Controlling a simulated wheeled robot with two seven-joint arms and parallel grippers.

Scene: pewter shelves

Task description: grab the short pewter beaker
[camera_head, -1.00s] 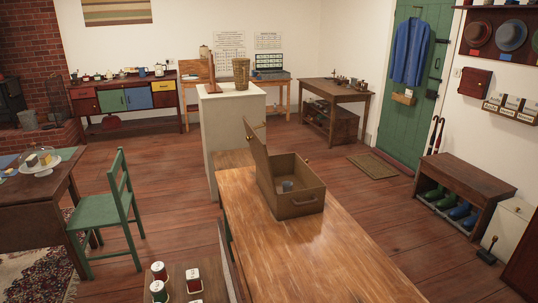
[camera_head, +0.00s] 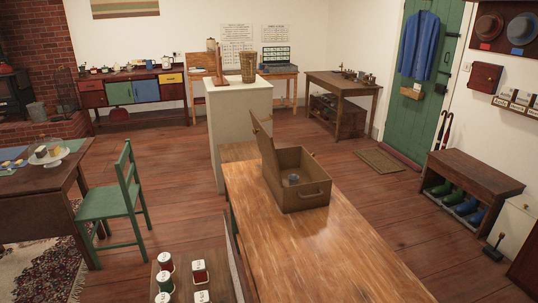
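A small grey metal vessel (camera_head: 293,179) sits inside an open brown box (camera_head: 307,202) on the long wooden table. It looks like a short pewter beaker, but it is small in view and its lower part is hidden by the box's front wall. The box's lid stands raised on its left side. Neither of my grippers shows in the head view.
The long wooden table (camera_head: 310,250) is bare in front of the box. A tray with several labelled spools (camera_head: 165,262) is at the lower left. A green chair (camera_head: 115,200) stands left, and a white pedestal (camera_head: 238,120) with a wicker basket (camera_head: 248,66) is behind the box.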

